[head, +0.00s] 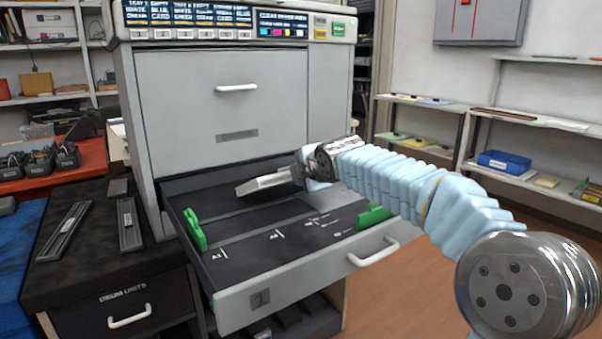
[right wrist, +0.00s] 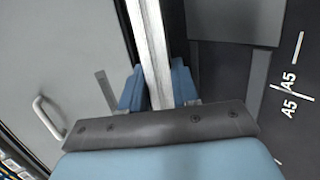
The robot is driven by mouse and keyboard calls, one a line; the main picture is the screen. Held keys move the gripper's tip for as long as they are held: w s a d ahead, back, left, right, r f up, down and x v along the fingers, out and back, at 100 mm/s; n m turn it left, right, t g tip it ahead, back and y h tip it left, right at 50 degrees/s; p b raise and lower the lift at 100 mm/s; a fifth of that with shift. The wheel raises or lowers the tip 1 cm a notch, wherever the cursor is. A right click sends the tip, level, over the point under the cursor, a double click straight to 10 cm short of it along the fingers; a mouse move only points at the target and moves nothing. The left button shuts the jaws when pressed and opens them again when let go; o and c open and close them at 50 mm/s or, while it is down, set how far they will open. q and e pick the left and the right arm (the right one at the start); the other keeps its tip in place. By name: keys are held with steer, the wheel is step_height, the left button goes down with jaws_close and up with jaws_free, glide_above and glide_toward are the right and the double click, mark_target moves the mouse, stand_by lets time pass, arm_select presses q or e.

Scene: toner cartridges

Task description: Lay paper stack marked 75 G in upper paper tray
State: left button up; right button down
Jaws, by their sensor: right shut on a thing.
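My right gripper (head: 294,174) reaches in from the right and is shut on a thin pale paper stack (head: 264,183). In the right wrist view, the blue fingers of my right gripper (right wrist: 157,86) press both sides of the stack (right wrist: 148,45), seen edge on. I cannot read any mark on it. The stack is above the back part of an open paper tray (head: 300,275), pulled out of the grey machine. The tray's dark floor carries white size marks, A5 in the right wrist view. No other paper shows in the tray. My left gripper is not in view.
Green guides stand at the tray's left (head: 195,230) and right (head: 374,215). The closed panel (head: 235,110) of the machine rises behind the tray. A dark cabinet (head: 110,265) with flat units stands at left. The tray's front floor is clear.

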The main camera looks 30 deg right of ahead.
steer(key=shift+r, duration=0.1)
steer(key=c, duration=0.8)
jaws_free()
steer(key=shift+o, duration=0.2)
steer(key=b+v, duration=0.2)
steer(key=v, duration=0.4)
stand_by(0.3)
